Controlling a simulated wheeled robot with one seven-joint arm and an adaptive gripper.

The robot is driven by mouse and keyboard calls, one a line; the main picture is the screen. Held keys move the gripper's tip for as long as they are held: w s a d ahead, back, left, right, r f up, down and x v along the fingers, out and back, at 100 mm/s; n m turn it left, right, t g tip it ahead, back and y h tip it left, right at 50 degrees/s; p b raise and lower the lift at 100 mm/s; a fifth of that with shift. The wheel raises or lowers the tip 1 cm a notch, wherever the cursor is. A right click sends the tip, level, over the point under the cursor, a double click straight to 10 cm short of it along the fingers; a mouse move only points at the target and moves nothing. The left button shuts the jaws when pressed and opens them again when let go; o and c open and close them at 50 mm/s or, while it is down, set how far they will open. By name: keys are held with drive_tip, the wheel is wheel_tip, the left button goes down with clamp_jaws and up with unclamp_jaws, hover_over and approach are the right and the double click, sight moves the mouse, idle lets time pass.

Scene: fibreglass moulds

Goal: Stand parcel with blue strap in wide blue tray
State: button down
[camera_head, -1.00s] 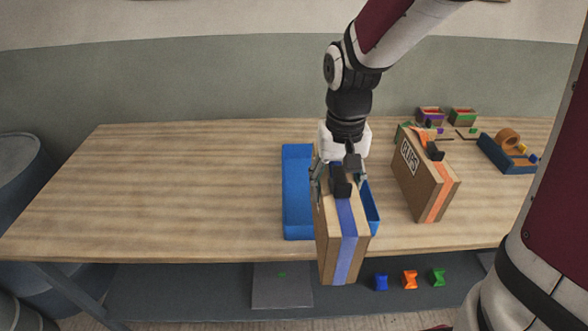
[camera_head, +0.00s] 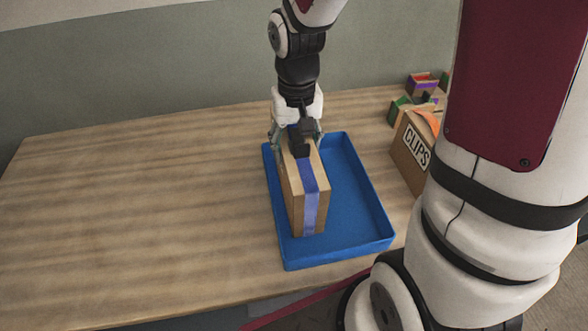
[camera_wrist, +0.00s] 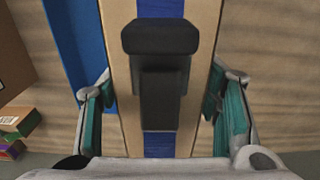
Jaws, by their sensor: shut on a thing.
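The cardboard parcel with the blue strap (camera_head: 309,200) is upright, over the left part of the wide blue tray (camera_head: 362,205) in the head view. My gripper (camera_head: 298,143) is at its top, shut on it. In the wrist view the parcel (camera_wrist: 121,110) runs between the two green-padded fingers, with a black handle on top over the strap. The tray shows as a blue strip (camera_wrist: 70,45) to the left there. The parcel's underside is hidden, so I cannot tell whether it touches the tray floor.
A carton marked CLIPS (camera_head: 410,150) stands right of the tray, partly behind my arm. Small coloured bins (camera_head: 425,87) are at the back right. The table (camera_head: 130,220) is clear on the left.

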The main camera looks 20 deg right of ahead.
sight(296, 131)
drive_tip(key=shift+f, duration=3.1)
drive_tip(key=c, duration=0.5)
unclamp_jaws()
wheel_tip(296, 131, up, 12)
drive_tip(key=shift+r, duration=0.15)
drive_tip(key=s+r+t, duration=0.2)
drive_tip(key=s+r, duration=0.2)
drive_tip(key=s+r+n+t, duration=0.1)
drive_tip(key=s+r, duration=0.3)
drive_tip(key=s, duration=0.1)
drive_tip(key=s+r+n+t, duration=0.1)
drive_tip(key=s+r+t, duration=0.1)
drive_tip(key=s+r, duration=0.2)
drive_tip(key=shift+s+r+t, duration=0.3)
drive_tip(key=shift+s+r, duration=0.05)
drive_tip(key=shift+r, duration=0.25)
